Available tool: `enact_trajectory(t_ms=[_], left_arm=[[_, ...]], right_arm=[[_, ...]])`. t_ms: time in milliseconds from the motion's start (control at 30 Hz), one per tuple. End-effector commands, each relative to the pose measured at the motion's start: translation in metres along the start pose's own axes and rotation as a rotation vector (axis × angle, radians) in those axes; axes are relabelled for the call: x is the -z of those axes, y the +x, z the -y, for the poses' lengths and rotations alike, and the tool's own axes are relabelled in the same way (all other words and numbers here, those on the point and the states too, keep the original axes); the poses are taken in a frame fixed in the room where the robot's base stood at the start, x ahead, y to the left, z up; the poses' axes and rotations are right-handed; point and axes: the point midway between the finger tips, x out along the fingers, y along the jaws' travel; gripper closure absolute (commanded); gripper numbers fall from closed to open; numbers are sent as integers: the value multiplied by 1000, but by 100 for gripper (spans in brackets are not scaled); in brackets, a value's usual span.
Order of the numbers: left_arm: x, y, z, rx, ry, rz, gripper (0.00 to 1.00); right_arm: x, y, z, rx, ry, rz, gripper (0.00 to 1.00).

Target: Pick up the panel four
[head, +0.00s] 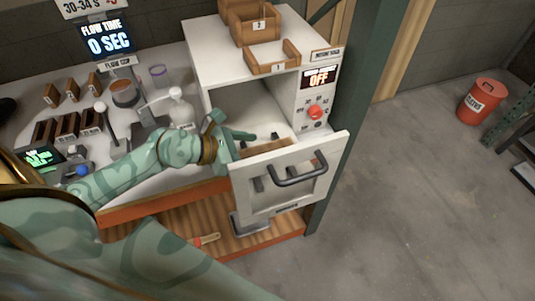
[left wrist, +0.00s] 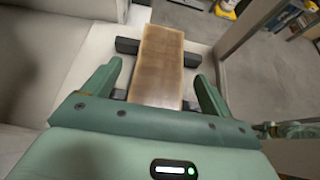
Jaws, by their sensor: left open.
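A flat brown wooden panel (head: 268,147) lies on dark supports inside the open-fronted white cabinet (head: 245,105), behind its lowered door. In the left wrist view the panel (left wrist: 160,60) lies lengthwise between my fingers, and I can read no number on it. My left gripper (head: 250,144) reaches into the cabinet opening from the left. In the left wrist view my gripper (left wrist: 158,88) is open, with one finger on each side of the panel and a gap to each. The near end of the panel is hidden by the gripper body.
The cabinet door (head: 290,178) with its dark handle stands close in front of my gripper. Wooden trays (head: 272,58) sit on the cabinet top. A pump bottle (head: 181,110) and small wooden blocks stand on the bench to the left. A red bin (head: 482,100) stands on open floor at right.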

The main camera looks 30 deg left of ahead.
Motion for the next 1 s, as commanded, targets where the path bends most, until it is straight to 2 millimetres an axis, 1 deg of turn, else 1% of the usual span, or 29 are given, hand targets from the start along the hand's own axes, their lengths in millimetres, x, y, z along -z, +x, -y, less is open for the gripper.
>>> enact_trajectory(t_ms=[33, 133, 200, 400, 467, 500, 567, 600, 867, 967, 1000], left_arm=[[-1, 9, 0, -1, -2, 4, 15], [0, 21, 0, 0, -2, 2, 15], [0, 24, 0, -1, 0, 0, 15], [0, 24, 0, -1, 0, 0, 15], [0, 24, 0, -1, 0, 0, 32], [0, 24, 0, -1, 0, 0, 43], [0, 24, 0, -1, 0, 0, 60], [0, 24, 0, -1, 0, 0, 66], [-1, 23, 0, -1, 0, 1, 66], [-11, 18, 0, 0, 2, 3, 66], [-18, 14, 0, 0, 3, 4, 66]], right_arm=[[0, 2, 0, 0, 0, 1, 64], [0, 3, 0, 0, 0, 1, 64], [0, 3, 0, 0, 0, 1, 64], [0, 2, 0, 0, 1, 0, 64], [0, 2, 0, 0, 1, 0, 64], [0, 2, 1, 1, 1, 0, 64], [0, 2, 1, 1, 1, 0, 64], [0, 2, 1, 2, 2, 0, 64], [1, 2, 3, 4, 3, -2, 64], [2, -2, 3, 3, 3, -3, 64], [3, -5, 3, 3, 3, -4, 64]])
